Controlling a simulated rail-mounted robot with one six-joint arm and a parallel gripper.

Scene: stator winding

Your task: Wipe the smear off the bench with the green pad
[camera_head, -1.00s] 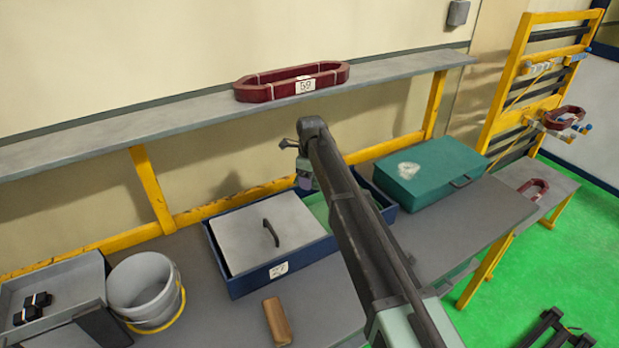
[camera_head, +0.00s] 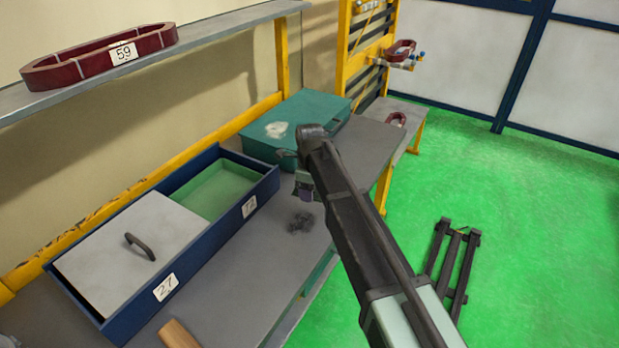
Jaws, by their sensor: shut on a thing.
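My gripper (camera_head: 304,194) hangs from the end of my arm, just above the smear in the picture. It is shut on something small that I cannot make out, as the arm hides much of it. I see no separate green pad on the bench. Whether the gripper touches the bench, I cannot tell.
A blue tray (camera_head: 228,222) has a grey lid with a handle and an open green-floored compartment. A teal case (camera_head: 310,108) stands behind the gripper. A wooden block (camera_head: 178,334) lies in front. A shelf holds a red coil (camera_head: 100,58). Green floor lies right.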

